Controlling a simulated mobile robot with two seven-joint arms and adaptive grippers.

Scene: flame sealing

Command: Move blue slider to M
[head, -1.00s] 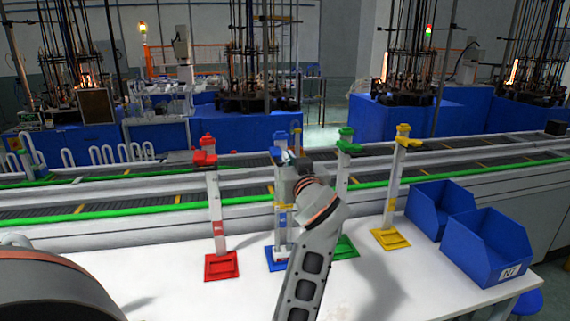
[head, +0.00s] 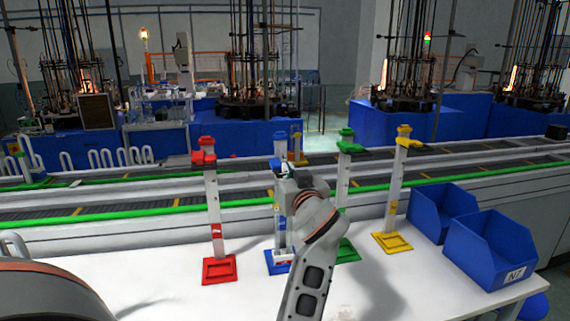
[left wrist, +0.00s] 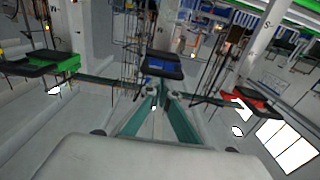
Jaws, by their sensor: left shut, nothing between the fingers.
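The blue stand is a white post on a blue base (head: 270,265), with a blue top (head: 280,136) and a blue slider (head: 276,163) just below it. In the left wrist view the slider (left wrist: 162,66) is a blue and dark block right ahead of the fingertips. My left gripper (head: 289,174) is at the upper part of the blue stand and hides part of its post. In the left wrist view its teal fingers (left wrist: 158,96) are shut together and empty; I cannot tell whether they touch the slider. My right gripper is not in view.
A red stand (head: 215,200) is left of the blue one; a green stand (head: 342,180) and a yellow stand (head: 396,180) are to its right. Two blue bins (head: 488,250) stand at the table's right. A conveyor (head: 130,200) runs behind.

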